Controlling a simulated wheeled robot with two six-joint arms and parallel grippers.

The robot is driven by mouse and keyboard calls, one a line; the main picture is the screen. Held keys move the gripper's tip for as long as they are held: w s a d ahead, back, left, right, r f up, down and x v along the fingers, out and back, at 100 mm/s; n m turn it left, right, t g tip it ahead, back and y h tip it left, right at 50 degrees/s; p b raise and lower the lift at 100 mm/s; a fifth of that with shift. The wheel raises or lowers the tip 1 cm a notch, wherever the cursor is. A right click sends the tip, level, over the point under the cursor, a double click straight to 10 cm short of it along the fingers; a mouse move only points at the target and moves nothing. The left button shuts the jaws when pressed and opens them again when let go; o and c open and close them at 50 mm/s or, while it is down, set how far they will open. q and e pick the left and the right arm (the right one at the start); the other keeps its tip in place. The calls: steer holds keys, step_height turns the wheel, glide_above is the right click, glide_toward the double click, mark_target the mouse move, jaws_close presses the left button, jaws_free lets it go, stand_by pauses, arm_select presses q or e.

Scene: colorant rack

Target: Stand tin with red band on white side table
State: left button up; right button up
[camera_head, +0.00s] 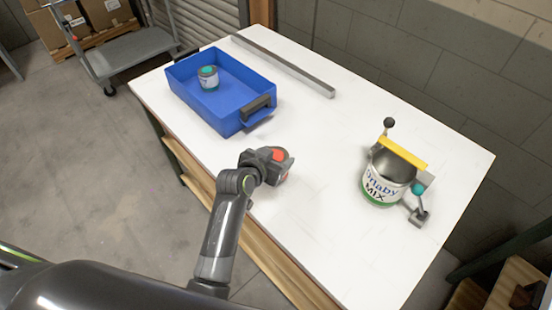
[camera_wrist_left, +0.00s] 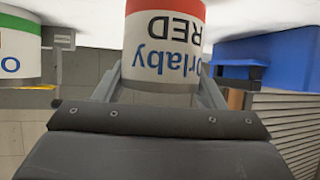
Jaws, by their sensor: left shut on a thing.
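The tin with the red band (camera_wrist_left: 165,45) is between the fingers of my left gripper (camera_wrist_left: 165,90), which is shut on it. The left wrist view is upside down, so the tin reads as upright, its red band at its base. In the head view, the tin's red top (camera_head: 281,155) shows at my left gripper (camera_head: 272,166), mostly hidden by it. The gripper is over the front part of the white table (camera_head: 330,225). I cannot tell whether the tin touches the table. My right gripper is not in view.
A mix bucket (camera_head: 383,185) with a yellow bar stands at the right. A grey metal bar (camera_head: 285,65) lies along the back. Clear tabletop lies between tray and bucket.

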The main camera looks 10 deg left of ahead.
arm_select(q)
steer(key=shift+f, duration=1.05)
steer(key=shift+f, duration=0.1)
steer(key=o, duration=1.1)
